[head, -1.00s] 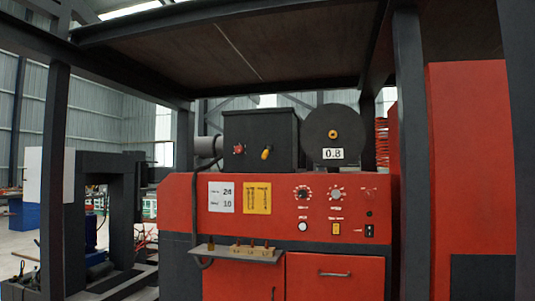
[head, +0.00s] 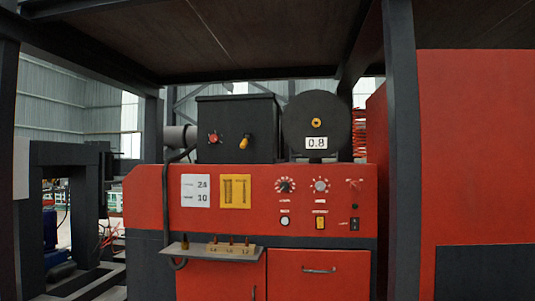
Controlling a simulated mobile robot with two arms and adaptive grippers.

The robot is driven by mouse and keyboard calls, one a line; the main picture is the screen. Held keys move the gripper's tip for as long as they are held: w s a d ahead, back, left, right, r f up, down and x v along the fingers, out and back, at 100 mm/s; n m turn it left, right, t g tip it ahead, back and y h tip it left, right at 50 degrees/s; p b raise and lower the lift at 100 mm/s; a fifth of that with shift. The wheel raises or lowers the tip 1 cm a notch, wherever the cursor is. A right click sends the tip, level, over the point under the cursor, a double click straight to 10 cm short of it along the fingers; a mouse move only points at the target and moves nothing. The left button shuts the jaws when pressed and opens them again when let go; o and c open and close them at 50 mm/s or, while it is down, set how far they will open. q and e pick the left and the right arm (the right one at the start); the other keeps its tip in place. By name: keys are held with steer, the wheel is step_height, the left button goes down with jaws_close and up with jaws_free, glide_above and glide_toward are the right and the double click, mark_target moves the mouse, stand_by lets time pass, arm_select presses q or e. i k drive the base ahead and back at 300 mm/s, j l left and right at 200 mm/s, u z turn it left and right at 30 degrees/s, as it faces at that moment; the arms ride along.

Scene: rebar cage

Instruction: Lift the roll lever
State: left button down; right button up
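A red and dark grey machine (head: 150,205) stands ahead in the head view. On top of it sits a black box (head: 262,125) with a short yellow-handled lever (head: 244,142), tilted, and a red knob (head: 213,137) on its front. I cannot tell for sure which part is the roll lever; the yellow-handled one looks like a lever. Beside the box is a round black drum (head: 335,120) with a yellow hub and a "0.8" label (head: 316,143). Neither of my grippers is in view.
The red front panel has dials (head: 285,185), switches and a yellow sign (head: 235,191). A small shelf (head: 200,250) with several pegs juts out below. A dark post (head: 403,150) and a large red cabinet (head: 475,140) stand at the right. A dark canopy (head: 260,35) hangs overhead.

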mark_target(242, 145)
steer(key=i+j+z, duration=0.4)
steer(key=j, duration=0.15)
steer(key=j+z, duration=0.2)
steer(key=i+j+z, duration=0.15)
steer(key=j, duration=0.3)
steer(key=k, duration=0.05)
